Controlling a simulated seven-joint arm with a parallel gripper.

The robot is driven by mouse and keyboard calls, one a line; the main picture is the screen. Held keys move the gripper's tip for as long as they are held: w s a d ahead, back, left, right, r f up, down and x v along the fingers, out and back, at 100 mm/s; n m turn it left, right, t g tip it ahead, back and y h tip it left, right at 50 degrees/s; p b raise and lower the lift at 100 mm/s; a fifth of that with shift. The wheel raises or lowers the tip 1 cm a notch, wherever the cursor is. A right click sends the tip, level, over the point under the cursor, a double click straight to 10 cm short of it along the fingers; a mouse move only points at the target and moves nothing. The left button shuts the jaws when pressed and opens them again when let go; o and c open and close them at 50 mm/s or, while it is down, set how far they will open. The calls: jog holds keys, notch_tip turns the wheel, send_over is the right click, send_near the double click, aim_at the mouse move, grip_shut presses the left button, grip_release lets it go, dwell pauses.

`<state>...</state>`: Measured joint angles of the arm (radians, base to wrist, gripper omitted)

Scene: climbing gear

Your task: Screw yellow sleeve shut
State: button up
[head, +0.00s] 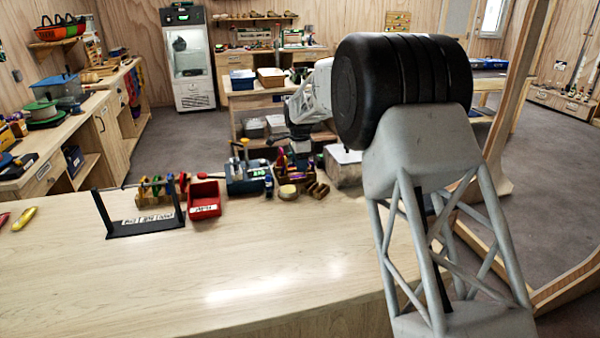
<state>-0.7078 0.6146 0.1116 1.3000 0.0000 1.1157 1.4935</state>
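A yellow elongated piece (24,218) lies on the bench at the far left, beside a red one (4,219) cut off by the picture edge. They look like carabiners, but they are too small to make out a sleeve or its position. More coloured pieces stand in a row on a wooden rack (150,198) behind the black stand. My arm reaches away from the camera at the right, and its dark end with my gripper (299,148) hangs over the far side of the bench. The fingers are too small and dark to show whether they are open or hold anything.
A black stand (148,226) with white labels, a red bin (204,200), a blue device (246,180) and a wooden box of tools (297,178) line the bench's back edge. The front of the wooden bench (200,285) is clear. My large arm links block the right side.

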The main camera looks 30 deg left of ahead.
jog(key=shift+f, duration=1.1)
jog(key=shift+a, duration=0.1)
jog(key=shift+w+a, duration=0.4)
jog(key=shift+w, duration=0.1)
jog(key=shift+r, duration=0.1)
dwell(0.4)
jog(key=shift+s+r, duration=0.1)
jog(key=shift+r, duration=1.2)
jog(key=shift+s+d, duration=0.45)
jog(key=shift+s, duration=0.05)
jog(key=shift+f, duration=1.4)
dwell(0.5)
